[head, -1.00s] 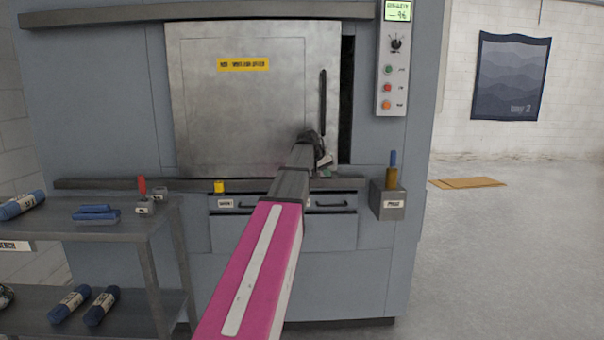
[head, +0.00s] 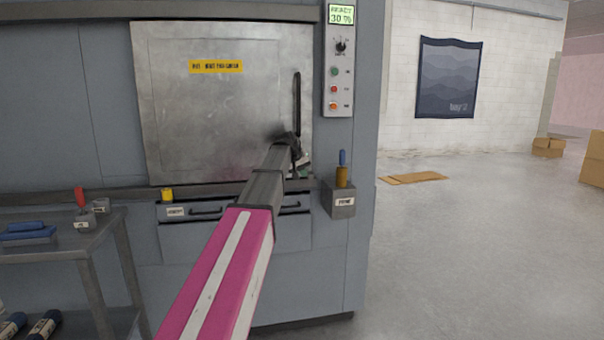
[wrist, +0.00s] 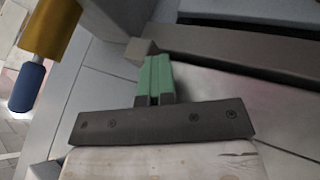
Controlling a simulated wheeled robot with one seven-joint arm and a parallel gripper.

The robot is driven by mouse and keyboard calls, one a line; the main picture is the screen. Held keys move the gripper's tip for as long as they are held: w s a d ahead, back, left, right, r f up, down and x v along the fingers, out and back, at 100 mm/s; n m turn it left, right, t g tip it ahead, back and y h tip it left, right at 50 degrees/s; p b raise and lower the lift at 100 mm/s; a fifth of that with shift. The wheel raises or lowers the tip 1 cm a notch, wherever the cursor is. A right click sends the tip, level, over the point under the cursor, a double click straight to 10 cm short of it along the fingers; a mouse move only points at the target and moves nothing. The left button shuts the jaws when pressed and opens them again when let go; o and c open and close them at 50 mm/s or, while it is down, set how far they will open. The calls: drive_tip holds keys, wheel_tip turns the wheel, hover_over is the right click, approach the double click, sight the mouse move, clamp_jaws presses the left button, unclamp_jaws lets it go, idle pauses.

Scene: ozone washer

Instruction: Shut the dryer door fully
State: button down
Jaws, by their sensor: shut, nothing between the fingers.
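The dryer door (head: 225,110) is a scuffed steel panel with a yellow label and a dark vertical handle (head: 297,104) near its right edge. It looks flush or nearly flush with the dryer front, with no dark gap at its right side. My gripper (head: 304,160) is at the door's lower right corner, partly hidden behind my wrist. In the wrist view, its green fingers (wrist: 154,70) are together and empty. They point at the door's pale surface (wrist: 255,105), close to the rail (wrist: 235,45); contact is unclear.
A control panel (head: 339,65) is right of the door. A grey box (head: 341,200) holding a brass and blue tool sticks out below it. Drawers (head: 205,211) are under the door. A metal bench (head: 60,245) stands at left. Open floor (head: 460,250) lies at right.

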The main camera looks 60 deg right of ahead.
drive_tip(key=shift+s+d, duration=0.2)
drive_tip(key=w+a+r, duration=0.5)
drive_tip(key=a+r, duration=0.3)
drive_tip(key=shift+a, duration=0.4)
drive_tip(key=shift+s, duration=0.1)
